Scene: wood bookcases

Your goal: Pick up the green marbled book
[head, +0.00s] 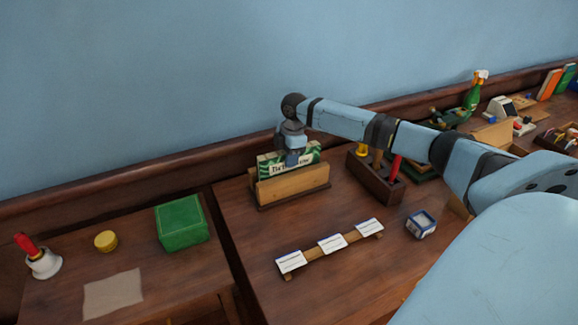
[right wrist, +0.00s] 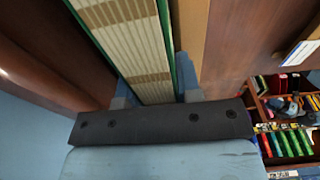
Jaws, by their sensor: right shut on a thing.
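My right gripper (head: 292,160) is above the holder, pointing down, shut on the book's top edge. In the right wrist view the book (right wrist: 135,45) shows its pale page edges between green covers, with the gripper (right wrist: 150,95) at its two sides. The book's lower part is hidden by the holder's front board. My left gripper is in neither view.
Right of the holder is a dark wooden box (head: 374,181) with tools. In front lie white cards on a wooden rack (head: 330,247) and a small blue-white box (head: 421,224). The wall is close behind.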

